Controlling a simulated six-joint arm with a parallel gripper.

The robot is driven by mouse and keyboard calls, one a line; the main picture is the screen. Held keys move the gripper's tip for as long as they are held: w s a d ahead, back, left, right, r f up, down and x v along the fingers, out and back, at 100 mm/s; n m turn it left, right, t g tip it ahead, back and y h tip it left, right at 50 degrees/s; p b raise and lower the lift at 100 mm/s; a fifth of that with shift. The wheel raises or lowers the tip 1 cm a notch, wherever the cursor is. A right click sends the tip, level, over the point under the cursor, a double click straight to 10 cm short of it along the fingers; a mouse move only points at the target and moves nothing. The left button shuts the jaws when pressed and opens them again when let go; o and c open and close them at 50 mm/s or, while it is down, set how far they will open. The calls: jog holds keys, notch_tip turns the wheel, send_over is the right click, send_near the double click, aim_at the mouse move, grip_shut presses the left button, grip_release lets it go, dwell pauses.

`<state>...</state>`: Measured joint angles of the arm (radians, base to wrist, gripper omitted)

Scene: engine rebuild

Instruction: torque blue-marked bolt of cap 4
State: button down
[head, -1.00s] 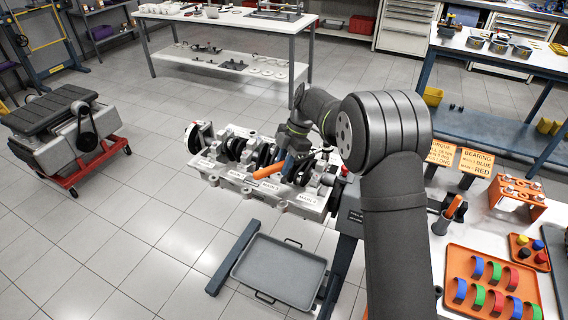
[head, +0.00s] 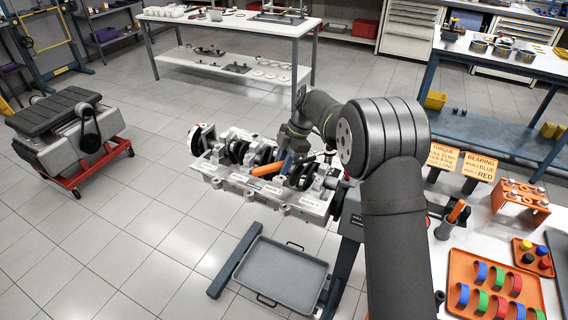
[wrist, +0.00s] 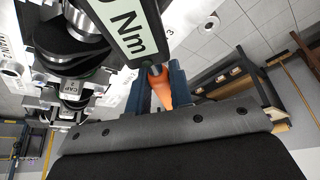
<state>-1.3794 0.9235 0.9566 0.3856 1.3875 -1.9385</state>
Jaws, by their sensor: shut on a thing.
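My gripper (head: 285,163) is shut on a torque wrench, over the right part of the engine block (head: 236,183). The wrench's orange handle (head: 264,170) sticks out to the left of the gripper. In the wrist view, my gripper's blue-grey fingers (wrist: 158,88) close around the orange handle (wrist: 161,86), and the wrench's display (wrist: 132,28) reads "Nm". A bearing cap (wrist: 72,92) labelled "CAP" shows left of the wrench; its number is too small to tell. The blue-marked bolt cannot be made out, and the wrench's working end is not clear.
A grey tray (head: 238,268) lies low in front of the engine stand. At right, the white bench holds an orange tray (head: 455,262) of coloured bearing shells, a holder with an orange-handled tool (head: 456,211), and two orange signs (head: 481,167).

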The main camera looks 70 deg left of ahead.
jog(key=shift+a+m, duration=0.5)
jog(key=shift+a, duration=0.15)
jog(key=shift+a, duration=0.2)
jog(key=shift+a+m+y, duration=0.4)
jog(key=shift+a+m, duration=0.2)
jog(key=shift+a, duration=0.05)
jog(key=shift+a, duration=0.3)
dwell(0.9)
jog(key=shift+w+a+m+y, duration=0.2)
jog(key=shift+a+m+y, duration=0.1)
jog(key=shift+a+m, duration=0.45)
jog(key=shift+w+a+m+y, duration=0.2)
jog(key=shift+a+m+y, duration=0.1)
jog(key=shift+a+m, duration=0.45)
dwell(3.8)
